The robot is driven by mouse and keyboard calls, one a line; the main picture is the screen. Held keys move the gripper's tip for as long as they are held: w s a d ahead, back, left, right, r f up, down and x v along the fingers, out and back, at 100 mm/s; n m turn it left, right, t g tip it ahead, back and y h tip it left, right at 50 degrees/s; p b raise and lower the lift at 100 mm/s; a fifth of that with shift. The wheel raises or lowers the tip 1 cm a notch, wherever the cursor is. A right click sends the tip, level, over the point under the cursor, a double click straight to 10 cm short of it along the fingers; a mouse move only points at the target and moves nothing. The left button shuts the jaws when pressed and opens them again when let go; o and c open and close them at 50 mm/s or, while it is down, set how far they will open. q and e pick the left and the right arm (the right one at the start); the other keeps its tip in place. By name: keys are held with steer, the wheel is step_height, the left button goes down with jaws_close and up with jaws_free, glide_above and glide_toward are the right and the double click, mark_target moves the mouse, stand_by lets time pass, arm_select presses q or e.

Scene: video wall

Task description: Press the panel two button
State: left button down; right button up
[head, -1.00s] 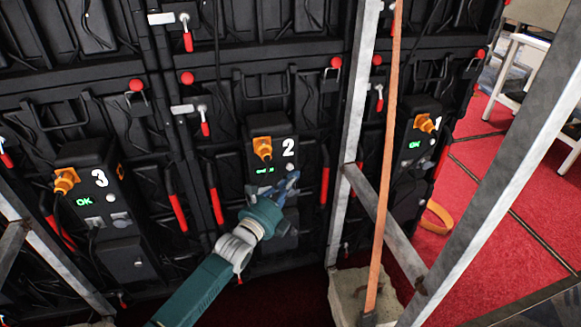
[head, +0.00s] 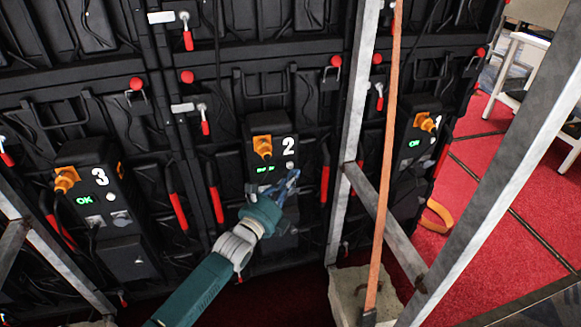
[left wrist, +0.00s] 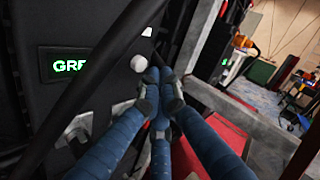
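The panel two box (head: 257,150) is black, with a white 2, an orange plug (head: 263,147) and a small green-lit display (head: 265,168). Its pale round button (head: 290,165) sits right of the display. In the left wrist view the fingertips (left wrist: 158,76) are just right of the button; contact is unclear. My right gripper is out of view.
Similar boxes carry a 3 (head: 90,160) at left and a 1 (head: 415,140) at right, both showing OK. A metal truss post (head: 350,130) and an orange strap (head: 388,170) stand right of panel two.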

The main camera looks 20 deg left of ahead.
arm_select(q)
steer(key=shift+w, duration=0.1)
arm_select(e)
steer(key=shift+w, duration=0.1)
arm_select(q)
steer(key=shift+w+a, duration=0.3)
steer(key=shift+w, duration=0.1)
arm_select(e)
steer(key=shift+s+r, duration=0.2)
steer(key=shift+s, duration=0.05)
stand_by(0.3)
